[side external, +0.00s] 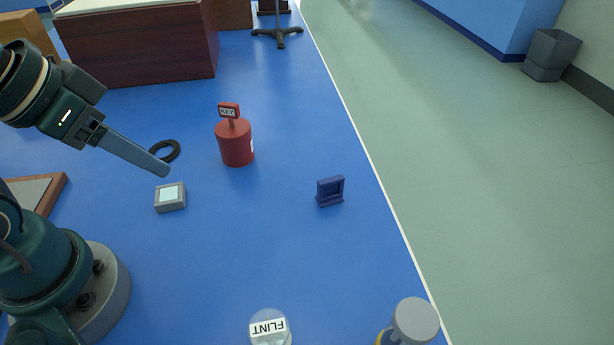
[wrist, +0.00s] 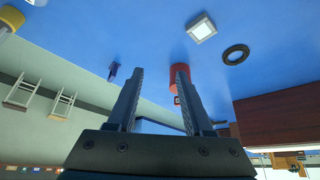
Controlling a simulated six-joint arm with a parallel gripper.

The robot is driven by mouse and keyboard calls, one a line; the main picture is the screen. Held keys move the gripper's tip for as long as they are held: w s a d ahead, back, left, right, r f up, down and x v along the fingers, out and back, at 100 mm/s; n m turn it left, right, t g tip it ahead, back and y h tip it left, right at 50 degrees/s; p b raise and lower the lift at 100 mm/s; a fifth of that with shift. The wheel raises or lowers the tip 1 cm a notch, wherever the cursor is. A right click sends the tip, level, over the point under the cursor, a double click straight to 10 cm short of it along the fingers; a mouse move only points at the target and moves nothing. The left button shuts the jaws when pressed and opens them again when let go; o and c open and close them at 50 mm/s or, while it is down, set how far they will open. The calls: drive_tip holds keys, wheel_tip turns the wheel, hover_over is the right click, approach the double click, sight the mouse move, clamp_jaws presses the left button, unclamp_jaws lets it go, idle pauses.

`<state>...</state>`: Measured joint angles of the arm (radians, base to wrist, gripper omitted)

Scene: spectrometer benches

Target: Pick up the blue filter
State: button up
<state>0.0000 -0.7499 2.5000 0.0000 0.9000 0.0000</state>
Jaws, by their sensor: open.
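The blue filter (side external: 330,191) is a small dark blue square frame standing upright on a foot, on the blue bench right of centre in the side view. In the wrist view it is a small dark purple-blue shape (wrist: 112,72), just left of my left finger. My gripper (side external: 163,172) is raised at the left of the side view, well apart from the filter. In the wrist view its two fingers (wrist: 160,68) are spread with nothing held between them.
A red cylinder with a KEY tag (side external: 236,142) stands between my gripper and the filter. A grey box with a pale top (side external: 170,197) and a black ring (side external: 165,151) lie nearby. A FLINT-labelled jar (side external: 270,328) and a grey-capped container (side external: 414,320) stand at the front.

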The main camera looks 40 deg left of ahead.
drive_tip(key=shift+w, duration=0.1)
drive_tip(key=w+r+m+t, duration=0.2)
drive_tip(key=w+r+t, duration=0.4)
drive_tip(key=w, duration=0.5)
drive_tip(key=m+t+h, duration=0.3)
drive_tip(key=m+h, duration=0.2)
drive_tip(key=h, duration=0.2)
hover_over(325, 181)
drive_tip(key=a, duration=0.4)
wheel_tip(325, 181, down, 7)
drive_tip(key=s+f+g, duration=0.1)
drive_tip(key=f, duration=0.2)
drive_tip(key=d+f+g, duration=0.1)
drive_tip(key=f, duration=0.3)
drive_tip(key=s+d+f+g, duration=0.1)
drive_tip(key=f, duration=0.3)
drive_tip(key=shift+s+d+f+h, duration=0.15)
drive_tip(key=shift+s+h, duration=0.15)
drive_tip(key=shift+x, duration=2.55)
clamp_jaws()
